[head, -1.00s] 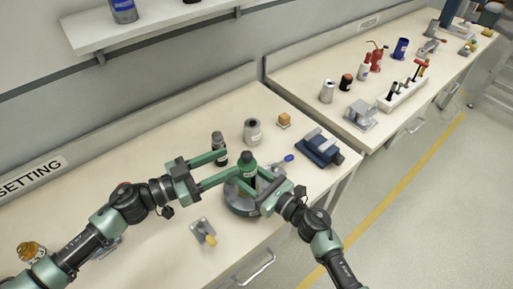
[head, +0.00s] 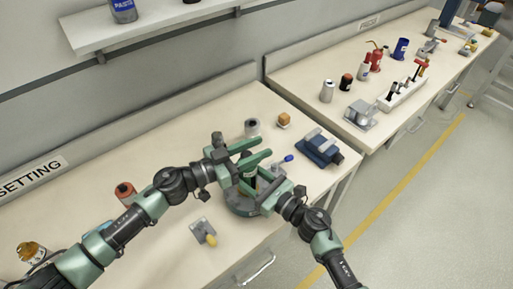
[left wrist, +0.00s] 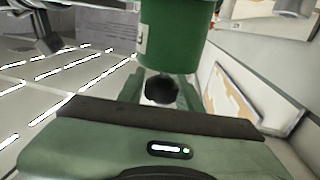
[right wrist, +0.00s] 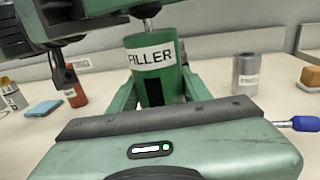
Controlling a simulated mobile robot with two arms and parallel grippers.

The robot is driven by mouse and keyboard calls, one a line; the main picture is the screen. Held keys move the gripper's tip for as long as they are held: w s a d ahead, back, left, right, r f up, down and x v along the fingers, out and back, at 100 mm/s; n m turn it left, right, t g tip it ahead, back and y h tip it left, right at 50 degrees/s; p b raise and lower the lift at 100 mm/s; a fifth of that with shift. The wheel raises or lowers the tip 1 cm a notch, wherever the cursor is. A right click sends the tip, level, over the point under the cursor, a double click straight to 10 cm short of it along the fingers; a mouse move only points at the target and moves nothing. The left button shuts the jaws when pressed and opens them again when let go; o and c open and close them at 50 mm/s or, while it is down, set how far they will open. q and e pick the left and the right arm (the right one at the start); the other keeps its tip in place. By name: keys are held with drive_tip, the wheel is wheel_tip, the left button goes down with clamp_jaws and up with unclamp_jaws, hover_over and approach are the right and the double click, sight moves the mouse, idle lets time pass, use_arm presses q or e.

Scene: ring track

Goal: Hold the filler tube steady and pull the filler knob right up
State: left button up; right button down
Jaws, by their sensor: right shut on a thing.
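The green filler tube (right wrist: 151,56), labelled FILLER, stands upright in the right wrist view; part of it shows in the head view (head: 249,181) above a round grey base (head: 238,204). My right gripper (right wrist: 160,92) is shut on the tube, one finger on each side. A metal rod (right wrist: 149,24) rises from the tube top. My left gripper (head: 266,156) is open above the tube, its fingers on either side of the knob. In the head view the knob is hidden by these fingers.
A grey can (head: 252,127), an orange block (head: 284,119) and a blue vice (head: 319,148) stand behind and right. A small bracket with a yellow part (head: 204,232) lies in front. A reddish can (head: 125,193) stands near my left arm.

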use_arm(q)
clamp_jaws()
drive_tip(key=shift+r, duration=0.1)
idle(1.1)
